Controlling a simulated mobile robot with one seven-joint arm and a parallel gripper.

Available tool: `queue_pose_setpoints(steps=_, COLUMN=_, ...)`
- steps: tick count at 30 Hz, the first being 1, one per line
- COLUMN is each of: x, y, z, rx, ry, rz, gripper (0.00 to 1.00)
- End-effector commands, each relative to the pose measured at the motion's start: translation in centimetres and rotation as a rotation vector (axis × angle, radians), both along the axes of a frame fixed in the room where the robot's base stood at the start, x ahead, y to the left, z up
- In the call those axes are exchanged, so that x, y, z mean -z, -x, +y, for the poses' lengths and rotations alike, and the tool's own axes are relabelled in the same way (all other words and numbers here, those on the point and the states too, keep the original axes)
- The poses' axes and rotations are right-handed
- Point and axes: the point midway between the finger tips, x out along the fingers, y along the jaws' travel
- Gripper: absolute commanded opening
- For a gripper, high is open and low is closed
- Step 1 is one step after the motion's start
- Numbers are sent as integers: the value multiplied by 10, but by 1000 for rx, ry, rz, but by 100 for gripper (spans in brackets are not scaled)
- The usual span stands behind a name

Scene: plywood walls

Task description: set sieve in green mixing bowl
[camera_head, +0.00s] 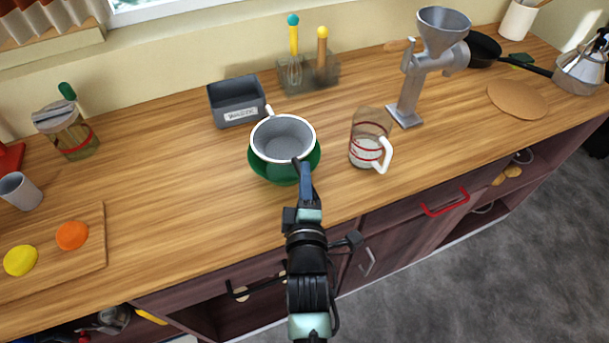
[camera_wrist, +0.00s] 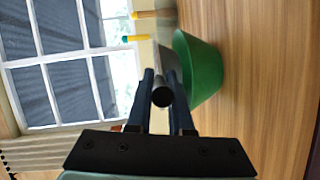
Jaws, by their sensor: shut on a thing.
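The sieve (camera_head: 284,138), a grey basket with a pale rim, is over the mouth of the green mixing bowl (camera_head: 286,174). The bowl stands upright on the counter, its green wall showing at the sides and front. My gripper (camera_head: 304,178) is shut on the sieve's handle at the near side. In the wrist view, the handle's dark round end (camera_wrist: 162,96) is between the fingers, beside the green bowl (camera_wrist: 204,72). The sieve is mostly hidden there. I cannot tell whether it rests on the bowl's rim.
A measuring jug (camera_head: 366,150) stands close right of the bowl, with a metal grinder (camera_head: 408,95) behind it. A dark grey box (camera_head: 236,104) and a utensil holder (camera_head: 308,77) stand behind. A cutting board (camera_head: 90,250) lies at left. The counter between board and bowl is clear.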

Motion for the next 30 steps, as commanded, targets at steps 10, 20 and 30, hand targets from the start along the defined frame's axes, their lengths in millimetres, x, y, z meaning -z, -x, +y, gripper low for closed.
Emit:
queue_pose_setpoints(steps=10, x=0, y=0, z=0, rx=0, ry=0, rz=-2, gripper=0)
queue_pose_setpoints(steps=20, x=4, y=0, z=0, rx=0, ry=0, rz=-2, gripper=0)
queue_pose_setpoints(steps=30, x=11, y=0, z=0, rx=-1, ry=0, rz=-2, gripper=0)
